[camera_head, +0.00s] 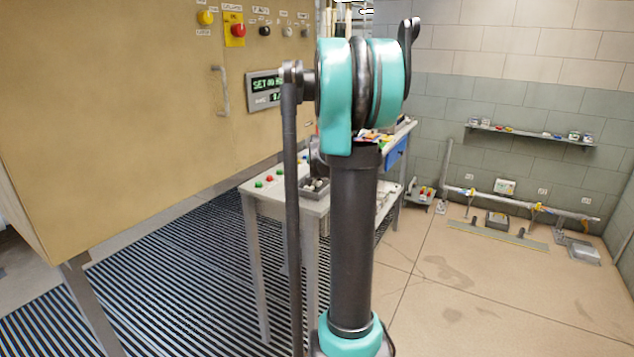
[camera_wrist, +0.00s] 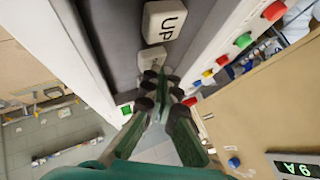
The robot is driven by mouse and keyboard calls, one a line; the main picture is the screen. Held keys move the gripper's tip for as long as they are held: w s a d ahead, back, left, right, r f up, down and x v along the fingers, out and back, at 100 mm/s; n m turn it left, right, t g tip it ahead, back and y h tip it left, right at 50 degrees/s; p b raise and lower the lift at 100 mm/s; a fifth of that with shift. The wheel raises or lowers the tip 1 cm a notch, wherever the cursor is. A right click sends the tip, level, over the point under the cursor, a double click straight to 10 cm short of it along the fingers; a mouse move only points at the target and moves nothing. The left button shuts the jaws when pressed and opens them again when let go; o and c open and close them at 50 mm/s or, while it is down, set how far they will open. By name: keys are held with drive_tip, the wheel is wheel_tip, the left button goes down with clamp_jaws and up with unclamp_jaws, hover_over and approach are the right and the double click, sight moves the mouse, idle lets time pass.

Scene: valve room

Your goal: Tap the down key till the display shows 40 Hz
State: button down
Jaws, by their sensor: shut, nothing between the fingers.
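The display (camera_head: 265,88) on the tan cabinet shows green text starting with "SET" in the head view; the digits are too blurred to read surely and my arm covers its right side. In the wrist view a pale key marked "UP" (camera_wrist: 164,20) sits on a grey panel. A second pale key (camera_wrist: 150,57) lies beside it, its label mostly hidden by my fingers. My gripper (camera_wrist: 160,78) is shut and empty, its tips over or at the second key; I cannot tell whether they touch it. My gripper is hidden in the head view.
The cabinet (camera_head: 120,110) carries a handle (camera_head: 222,92) and a row of knobs with a red button (camera_head: 238,30). A side table (camera_head: 290,200) with coloured buttons stands behind my arm. Another small green display (camera_wrist: 296,168) shows at the wrist view's lower right.

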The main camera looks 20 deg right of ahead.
drive_tip(key=shift+r, duration=0.85)
drive_tip(key=shift+r, duration=2.55)
